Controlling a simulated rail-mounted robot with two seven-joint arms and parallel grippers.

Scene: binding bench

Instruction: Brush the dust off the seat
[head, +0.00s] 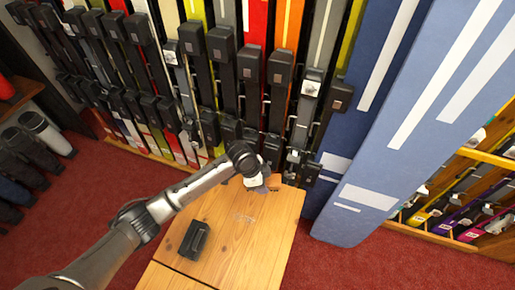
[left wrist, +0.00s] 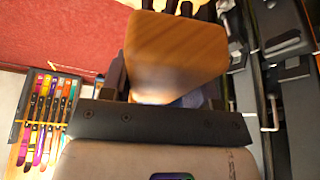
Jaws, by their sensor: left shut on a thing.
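The wooden seat (head: 270,235) is a light plank top in the lower middle of the head view. A small patch of faint grey specks (head: 243,217) lies on it. My left gripper (head: 264,186) is over the seat's far edge. In the left wrist view, my left gripper (left wrist: 168,95) is shut on a wooden block that looks like a brush (left wrist: 175,55), with dark tips at its far end. In the head view the gripper mostly hides it; I cannot tell whether it touches the seat. My right gripper is in neither view.
A black grooved block (head: 195,240) lies on the seat's left part, near my left arm. A rack of skis with black bindings (head: 220,70) stands close behind the seat. A blue panel (head: 400,130) stands to the right. Boots (head: 45,132) are at the far left.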

